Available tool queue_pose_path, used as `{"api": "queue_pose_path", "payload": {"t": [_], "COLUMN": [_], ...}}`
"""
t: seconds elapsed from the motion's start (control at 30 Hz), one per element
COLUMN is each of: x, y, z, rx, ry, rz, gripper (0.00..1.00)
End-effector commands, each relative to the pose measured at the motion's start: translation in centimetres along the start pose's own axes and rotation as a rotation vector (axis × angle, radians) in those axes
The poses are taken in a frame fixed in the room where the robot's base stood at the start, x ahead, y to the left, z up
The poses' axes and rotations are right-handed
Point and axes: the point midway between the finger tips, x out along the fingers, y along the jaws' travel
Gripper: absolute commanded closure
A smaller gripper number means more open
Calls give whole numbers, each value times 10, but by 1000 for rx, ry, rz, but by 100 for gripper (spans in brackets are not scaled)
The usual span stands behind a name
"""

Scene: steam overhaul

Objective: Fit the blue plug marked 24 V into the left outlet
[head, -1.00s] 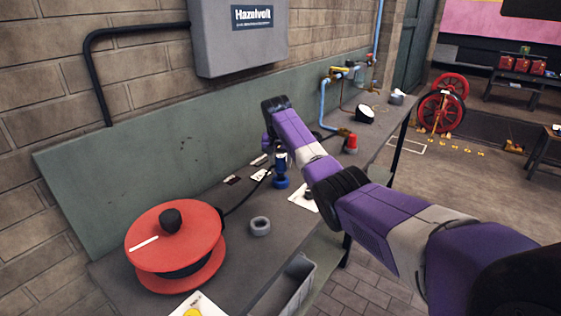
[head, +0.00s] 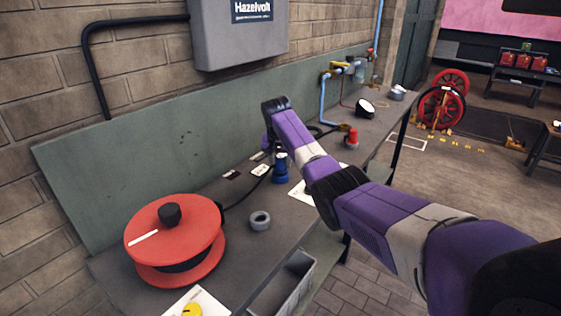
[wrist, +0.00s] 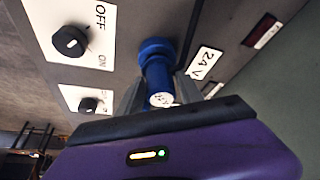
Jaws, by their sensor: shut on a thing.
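The blue plug (wrist: 158,72) is between the grey fingers of my gripper (wrist: 160,98) in the wrist view. Its pale marked end faces the camera, and the marking is hard to read. A wider blue ring (wrist: 154,47) is at its far end, at the grey bench panel; I cannot tell whether this is the plug's collar or an outlet, nor whether the plug is seated. A "24 V" label (wrist: 204,63) lies just right of it. In the head view the blue piece (head: 280,172) stands upright at the bench under my gripper, which my arm mostly hides.
A red cable reel (head: 175,235) stands at the bench's near left, with a black cable (head: 243,194) running toward the plug. A grey ring (head: 260,220) lies between. Two dark knobs on OFF/ON plates (wrist: 70,41) (wrist: 88,105) are left of the plug. A dark red label (wrist: 262,31) is right.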

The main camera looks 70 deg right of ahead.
Motion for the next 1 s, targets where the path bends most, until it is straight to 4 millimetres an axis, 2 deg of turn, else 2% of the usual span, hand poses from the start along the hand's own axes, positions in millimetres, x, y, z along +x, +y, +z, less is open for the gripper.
{"api": "queue_pose_path", "payload": {"t": [0.63,0.67,0.7,0.77,1.0], "x": [14,13,13,13,14], "y": [0,0,0,0,0], "z": [6,5,5,5,6], "rx": [-1,-1,-1,0,0], "ry": [0,0,0,0,-1], "rz": [0,0,0,0,1], "gripper": [100,51,43,31,31]}}
